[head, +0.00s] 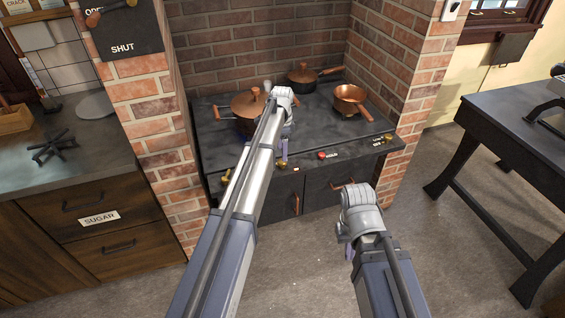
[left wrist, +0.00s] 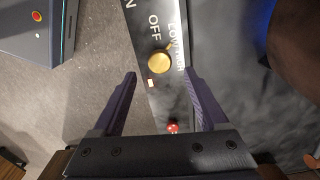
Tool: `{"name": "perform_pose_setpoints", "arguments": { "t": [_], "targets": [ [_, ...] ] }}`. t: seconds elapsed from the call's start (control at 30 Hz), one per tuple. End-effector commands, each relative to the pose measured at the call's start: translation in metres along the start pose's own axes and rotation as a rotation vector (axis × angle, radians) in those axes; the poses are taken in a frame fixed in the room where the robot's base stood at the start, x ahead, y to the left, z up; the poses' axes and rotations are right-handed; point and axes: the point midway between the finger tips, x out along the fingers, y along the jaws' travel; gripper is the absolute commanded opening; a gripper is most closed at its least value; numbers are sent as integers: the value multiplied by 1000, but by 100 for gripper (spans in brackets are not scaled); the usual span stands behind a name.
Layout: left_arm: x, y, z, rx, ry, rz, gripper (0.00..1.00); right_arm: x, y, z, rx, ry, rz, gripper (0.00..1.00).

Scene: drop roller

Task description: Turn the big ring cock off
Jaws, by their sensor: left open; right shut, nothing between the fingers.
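The stove's front panel carries brass cocks. In the left wrist view one round brass cock (left wrist: 159,61) sits beside the words OFF and LOW; its small lever seems to point toward LOW. In the head view a brass cock (head: 281,168) shows just below my left gripper (head: 283,148). The left gripper (left wrist: 160,78) is open, its fingertips either side of the cock's line and not visibly touching it. I cannot read a label naming the big ring. My right gripper (head: 346,247) is shut and empty, low in front of the stove.
On the stove top stand a large copper pot (head: 243,124), a dark lidded pan (head: 302,85) and a copper saucepan (head: 350,110). A red button (head: 321,155) marked HOLD is on the panel; it also shows in the left wrist view (left wrist: 173,128). Brick pillars flank the stove.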

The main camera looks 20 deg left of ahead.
Motion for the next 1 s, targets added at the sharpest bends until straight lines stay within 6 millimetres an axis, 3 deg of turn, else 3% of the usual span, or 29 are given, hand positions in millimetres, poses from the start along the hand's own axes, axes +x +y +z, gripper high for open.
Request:
{"name": "perform_pose_setpoints", "arguments": {
  "t": [0.03, 0.3, 0.7, 1.0],
  "targets": [
    [14, 0, 0, 0, 0, 0, 76, 14, -1, -1, 0, 0, 0, 0],
    [46, 0, 0, 0, 0, 0, 76, 45, -4, -3, -1, 0, 0, 0],
    [50, 0, 0, 0, 0, 0, 76, 49, -5, -3, -1, 0, 0, 0],
    [50, 0, 0, 0, 0, 0, 42, 49, -5, -3, -1, 0, 0, 0]
  ]
}}
